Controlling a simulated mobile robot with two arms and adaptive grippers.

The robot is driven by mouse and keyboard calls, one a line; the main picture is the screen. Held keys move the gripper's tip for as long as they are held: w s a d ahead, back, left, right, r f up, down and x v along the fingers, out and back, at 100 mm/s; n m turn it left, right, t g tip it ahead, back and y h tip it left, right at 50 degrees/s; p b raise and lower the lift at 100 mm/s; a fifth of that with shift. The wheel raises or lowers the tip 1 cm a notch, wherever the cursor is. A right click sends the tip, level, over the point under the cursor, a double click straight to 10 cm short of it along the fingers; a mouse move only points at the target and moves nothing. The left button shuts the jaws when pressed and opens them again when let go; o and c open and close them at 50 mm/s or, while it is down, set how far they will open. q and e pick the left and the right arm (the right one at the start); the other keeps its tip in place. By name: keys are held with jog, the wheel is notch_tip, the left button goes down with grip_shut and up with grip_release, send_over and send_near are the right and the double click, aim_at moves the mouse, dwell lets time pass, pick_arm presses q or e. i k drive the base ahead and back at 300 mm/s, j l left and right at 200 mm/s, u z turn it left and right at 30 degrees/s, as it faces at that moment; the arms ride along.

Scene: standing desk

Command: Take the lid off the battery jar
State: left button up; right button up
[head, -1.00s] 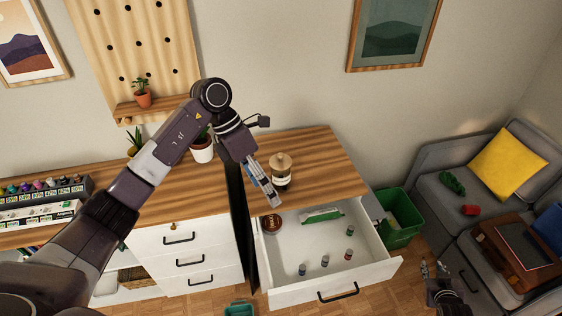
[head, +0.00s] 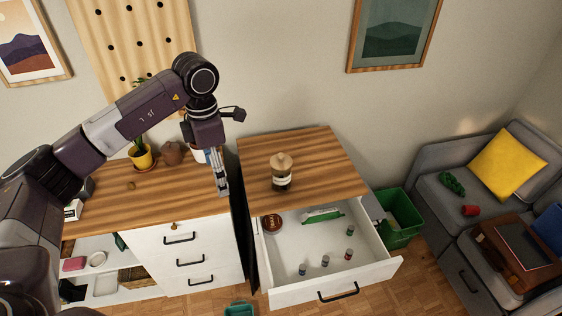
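The battery jar (head: 280,182) stands upright on the wooden top of the right-hand drawer unit. Its tan wooden lid (head: 281,160) with a knob sits on it, and a pale label shows on its dark body. My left gripper (head: 222,190) points down to the left of the jar, apart from it, near the gap between the two desk units. Its fingers are seen nearly edge-on, so their opening is unclear, and no object shows between them. My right gripper is out of view.
A potted plant (head: 142,158) stands on the left desktop. A green bin (head: 400,220) stands at right.

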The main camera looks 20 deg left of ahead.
aim_at(280, 160)
jog(key=i+l, duration=0.2)
jog(key=i, duration=0.3)
jog(key=i+l, duration=0.15)
jog(key=i, duration=0.3)
